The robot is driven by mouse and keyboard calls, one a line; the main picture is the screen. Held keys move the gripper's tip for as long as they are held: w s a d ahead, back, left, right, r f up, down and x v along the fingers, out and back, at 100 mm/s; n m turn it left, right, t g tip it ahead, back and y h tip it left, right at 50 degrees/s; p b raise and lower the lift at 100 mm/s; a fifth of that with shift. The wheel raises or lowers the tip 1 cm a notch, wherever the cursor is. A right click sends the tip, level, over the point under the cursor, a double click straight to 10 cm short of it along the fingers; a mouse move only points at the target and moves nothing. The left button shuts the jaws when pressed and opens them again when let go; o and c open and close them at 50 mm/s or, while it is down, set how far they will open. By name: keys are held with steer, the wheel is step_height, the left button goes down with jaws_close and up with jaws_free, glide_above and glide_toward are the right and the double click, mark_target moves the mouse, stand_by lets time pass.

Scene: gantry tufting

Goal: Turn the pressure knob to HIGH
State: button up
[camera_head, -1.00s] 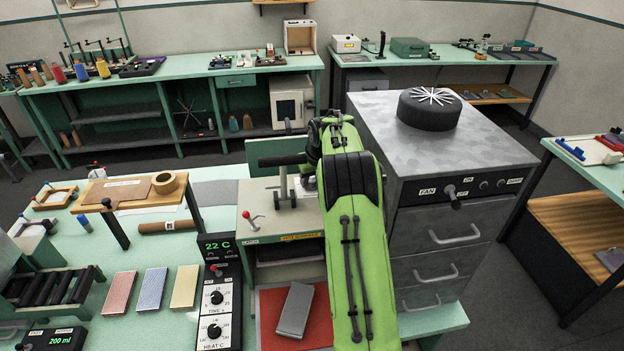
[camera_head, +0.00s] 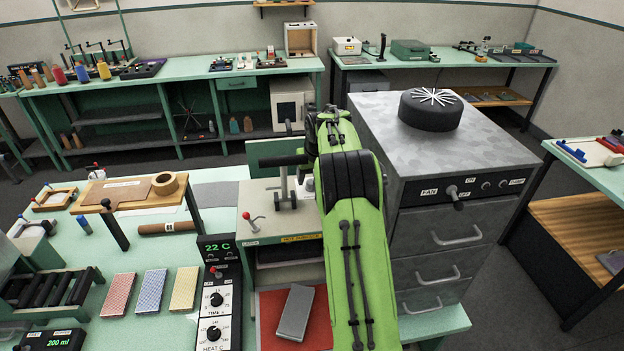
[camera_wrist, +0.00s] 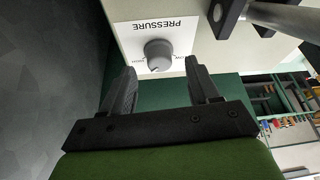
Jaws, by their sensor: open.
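In the wrist view, the grey round pressure knob (camera_wrist: 157,55) sits on a white plate under an upside-down PRESSURE label (camera_wrist: 165,24). Small words flank it, which look like HIGH at the left and LOW at the right. I cannot clearly tell where the knob points. My gripper (camera_wrist: 160,74) is open, its two dark fingertips on either side of and just short of the knob, with a gap on both sides. In the head view the press (camera_head: 262,212) stands left of my green arm.
A grey metal cabinet (camera_head: 450,150) with a FAN lever stands close to the right of my arm. A press handle bar (camera_wrist: 285,18) shows at the wrist view's upper right. The control box (camera_head: 217,290) reads 22 C. A grey block (camera_head: 295,312) lies on a red pad.

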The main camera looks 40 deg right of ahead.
steer(key=v, duration=1.3)
steer(key=shift+s+r, duration=0.3)
steer(key=shift+r, duration=0.05)
steer(key=shift+w+a, duration=0.1)
steer(key=shift+a, duration=0.05)
